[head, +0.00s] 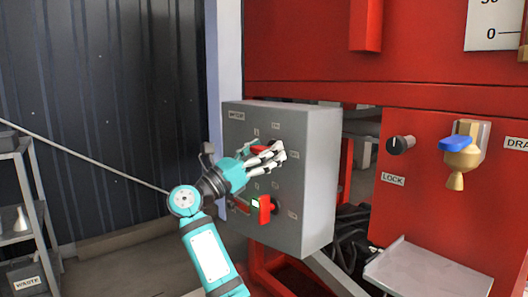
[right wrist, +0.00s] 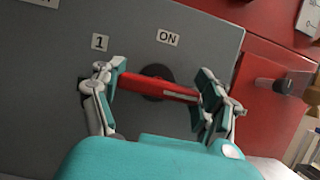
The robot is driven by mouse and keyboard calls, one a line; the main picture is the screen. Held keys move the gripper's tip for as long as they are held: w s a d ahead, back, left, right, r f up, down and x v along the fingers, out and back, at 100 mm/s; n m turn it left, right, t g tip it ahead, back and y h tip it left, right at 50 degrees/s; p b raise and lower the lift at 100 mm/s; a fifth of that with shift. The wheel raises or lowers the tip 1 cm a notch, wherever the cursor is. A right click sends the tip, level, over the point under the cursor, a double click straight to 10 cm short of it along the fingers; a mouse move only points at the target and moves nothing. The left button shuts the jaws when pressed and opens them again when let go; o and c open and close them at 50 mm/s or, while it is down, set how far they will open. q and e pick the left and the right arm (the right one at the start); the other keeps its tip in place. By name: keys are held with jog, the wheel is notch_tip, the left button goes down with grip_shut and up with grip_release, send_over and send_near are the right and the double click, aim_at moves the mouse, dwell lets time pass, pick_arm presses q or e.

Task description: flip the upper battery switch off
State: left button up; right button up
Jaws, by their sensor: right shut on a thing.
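The grey battery switch box (head: 312,190) hangs in the middle of the head view. Its upper battery switch (head: 259,149) has a red handle, mostly hidden by my right gripper (head: 268,158). In the right wrist view the red handle (right wrist: 158,86) lies nearly level across a dark round hub, between the two fingers of my right gripper (right wrist: 160,92). The fingers are shut on the handle's two ends. Labels "1" (right wrist: 100,42) and "ON" (right wrist: 167,38) sit above it. My left gripper is not in view.
A lower red switch (head: 264,210) sticks out below my gripper. To the right are a red panel with a black LOCK knob (head: 400,144), a blue-handled brass valve (head: 460,148) and a grey tray (head: 430,272). A shelf (head: 22,200) stands at the left.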

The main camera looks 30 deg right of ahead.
jog(key=o, duration=1.1)
jog(key=v, duration=1.2)
